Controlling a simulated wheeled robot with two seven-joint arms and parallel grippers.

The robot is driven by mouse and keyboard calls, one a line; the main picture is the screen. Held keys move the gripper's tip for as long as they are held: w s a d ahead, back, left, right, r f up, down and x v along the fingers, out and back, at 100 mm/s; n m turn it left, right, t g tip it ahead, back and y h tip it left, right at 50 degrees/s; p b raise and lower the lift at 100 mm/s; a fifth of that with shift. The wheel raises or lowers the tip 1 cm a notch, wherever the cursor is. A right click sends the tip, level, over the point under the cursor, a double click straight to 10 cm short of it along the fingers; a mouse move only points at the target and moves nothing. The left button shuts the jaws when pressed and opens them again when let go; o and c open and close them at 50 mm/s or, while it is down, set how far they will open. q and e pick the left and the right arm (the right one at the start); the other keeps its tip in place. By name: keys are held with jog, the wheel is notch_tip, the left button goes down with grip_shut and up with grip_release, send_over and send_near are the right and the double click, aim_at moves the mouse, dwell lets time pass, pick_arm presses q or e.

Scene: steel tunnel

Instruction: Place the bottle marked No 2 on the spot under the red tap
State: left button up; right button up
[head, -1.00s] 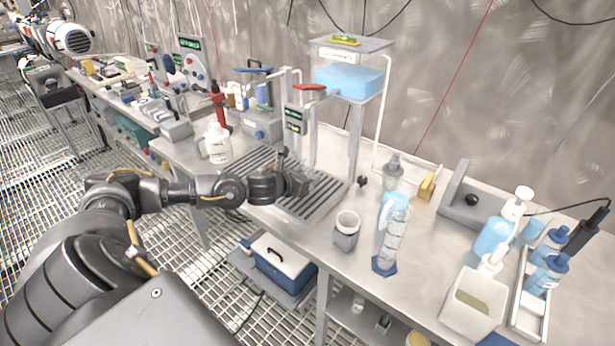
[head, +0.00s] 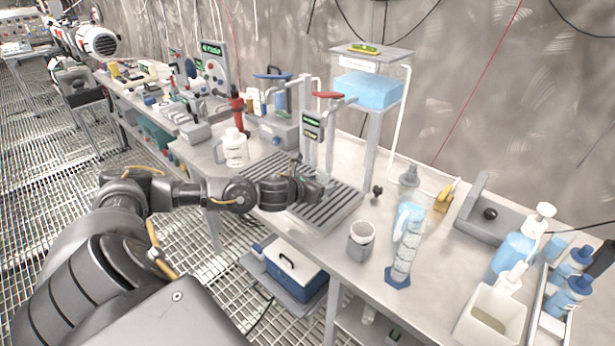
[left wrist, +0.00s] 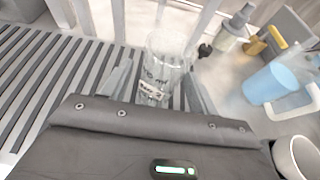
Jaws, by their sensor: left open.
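A clear glass bottle (left wrist: 168,62) with a white label, its blurred marking looking like No 2, stands between my left gripper's fingers in the left wrist view. My left gripper (left wrist: 160,88) is open, one finger on each side of the bottle; I cannot tell whether they touch it. In the head view my left gripper (head: 314,190) is low over the slatted drain tray (head: 335,210), and the bottle is mostly hidden there. My right gripper is out of view.
A white jug (head: 235,150) stands left of the tray. A grey cup (head: 361,240) and a blue-based cylinder (head: 403,250) stand right of it. A stand with a blue tank (head: 368,90) rises behind. Bare bench lies around the cup.

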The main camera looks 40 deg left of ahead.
pick_arm(q)
jog(key=b+v, duration=0.2)
jog(key=v, duration=0.7)
jog(key=shift+s, duration=0.4)
jog(key=shift+s+r+b, duration=0.25)
jog(key=shift+s+b, duration=0.05)
jog(key=shift+s, duration=0.2)
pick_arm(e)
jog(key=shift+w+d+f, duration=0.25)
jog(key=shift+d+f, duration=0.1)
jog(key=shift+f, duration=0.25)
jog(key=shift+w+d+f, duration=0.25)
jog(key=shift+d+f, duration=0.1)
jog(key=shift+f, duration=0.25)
